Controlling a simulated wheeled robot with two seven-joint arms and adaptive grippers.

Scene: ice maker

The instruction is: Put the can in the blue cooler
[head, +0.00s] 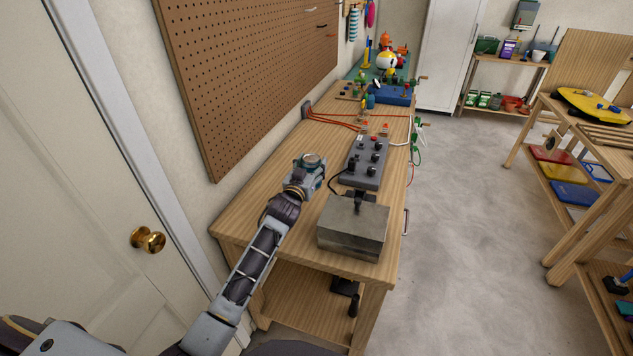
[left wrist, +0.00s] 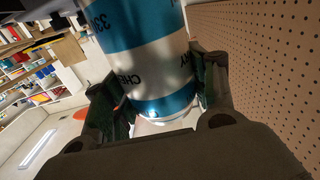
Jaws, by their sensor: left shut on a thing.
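The can, white with blue bands and dark lettering, fills the upper middle of the left wrist view (left wrist: 150,60). My left gripper (left wrist: 155,95) is shut on it, with one dark finger on each side. In the head view, the can's round top (head: 310,159) shows at my left gripper (head: 306,174), over the left part of the wooden workbench. I cannot tell whether the can touches the bench. A blue box-like thing (head: 396,95) sits far along the bench; I cannot tell whether it is the cooler. My right gripper is not in view.
A grey metal box (head: 352,228) stands at the near end of the workbench (head: 262,212). Beyond it lies a grey control box with dark knobs (head: 365,160). Orange cables (head: 335,121) cross the bench farther back. A pegboard wall (head: 245,70) borders the left side. Open floor (head: 455,220) lies right.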

